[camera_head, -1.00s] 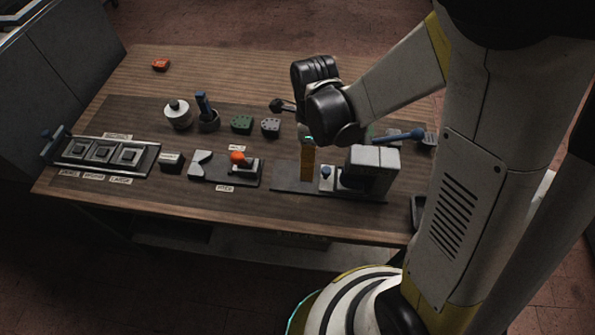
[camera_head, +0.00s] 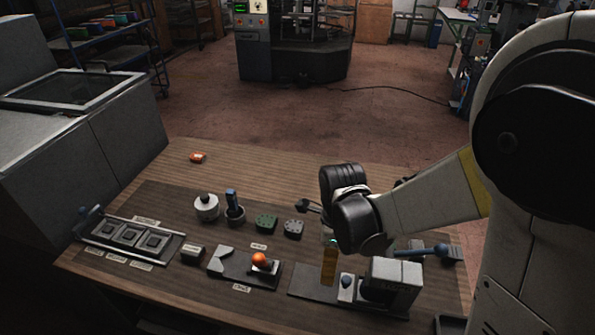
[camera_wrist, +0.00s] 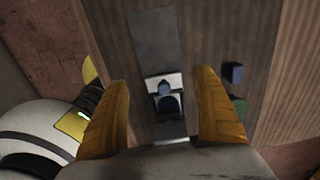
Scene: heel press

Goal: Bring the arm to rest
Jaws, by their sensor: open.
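My arm reaches in from the right in the head view, over the right part of the wooden table (camera_head: 210,308). My gripper (camera_head: 329,262) points down beside the grey press (camera_head: 393,282); only part of a yellow finger shows there, the rest is behind the black wrist. In the wrist view my gripper (camera_wrist: 163,100) has its two yellow fingers wide apart with nothing held. Between and beyond them is a grey block with a blue-grey knob (camera_wrist: 165,90) on a dark plate (camera_wrist: 154,40). I cannot tell how high the fingertips are above the table.
On the table are a blue-handled lever (camera_head: 425,251), a red-orange ball knob on a fixture (camera_head: 260,260), a green part (camera_head: 266,222), a white pot (camera_head: 206,208) and a tray with square slots (camera_head: 130,236). A grey cabinet (camera_head: 120,150) stands left. The table's back is mostly clear.

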